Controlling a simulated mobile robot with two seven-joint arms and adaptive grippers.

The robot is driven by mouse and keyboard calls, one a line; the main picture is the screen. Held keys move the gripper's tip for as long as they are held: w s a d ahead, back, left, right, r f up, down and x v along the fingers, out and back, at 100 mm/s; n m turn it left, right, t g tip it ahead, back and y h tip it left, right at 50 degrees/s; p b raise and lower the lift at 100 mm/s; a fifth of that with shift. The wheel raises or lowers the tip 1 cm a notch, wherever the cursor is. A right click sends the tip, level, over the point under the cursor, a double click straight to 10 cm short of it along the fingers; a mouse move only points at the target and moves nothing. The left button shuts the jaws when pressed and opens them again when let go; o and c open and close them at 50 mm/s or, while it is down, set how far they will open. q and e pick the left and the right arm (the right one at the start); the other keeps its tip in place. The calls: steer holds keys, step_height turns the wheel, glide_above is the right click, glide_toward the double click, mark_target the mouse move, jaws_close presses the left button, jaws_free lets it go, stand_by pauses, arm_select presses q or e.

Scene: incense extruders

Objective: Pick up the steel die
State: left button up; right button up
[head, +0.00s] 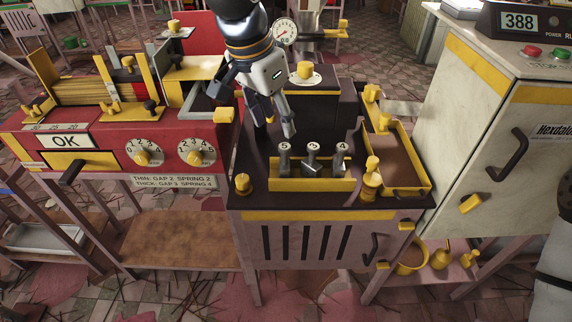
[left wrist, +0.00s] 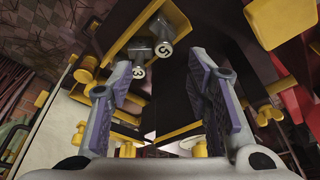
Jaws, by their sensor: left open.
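Several grey metal dies with round, marked heads stand in a yellow rack (head: 310,184) on the dark machine top. The left die (head: 284,158), middle die (head: 312,158) and right die (head: 341,158) show in the head view; I cannot tell which one is the steel die. In the left wrist view, one die marked 3 (left wrist: 139,71) and one marked 5 (left wrist: 165,49) show beyond the fingertips. My left gripper (head: 275,129) points down, open and empty, just behind and left of the rack, apart from the dies. My right gripper is not in view.
A yellow-rimmed tray (head: 405,160) and a yellow peg (head: 371,178) stand right of the rack. A yellow knob (head: 242,183) is at the front left. A red machine (head: 100,145) stands left, and a pale cabinet (head: 490,130) right. A gauge (head: 284,32) rises behind.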

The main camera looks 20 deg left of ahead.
mark_target(284, 146)
arm_select(q)
steer(key=x, duration=0.4)
steer(key=shift+f, duration=0.2)
steer(key=x, duration=0.3)
steer(key=b+x, duration=0.1)
steer(key=x, duration=0.1)
steer(key=shift+w+a+f, duration=0.1)
steer(key=shift+w+f, duration=0.2)
steer(key=shift+w, duration=0.05)
steer(key=shift+r, duration=0.1)
jaws_close()
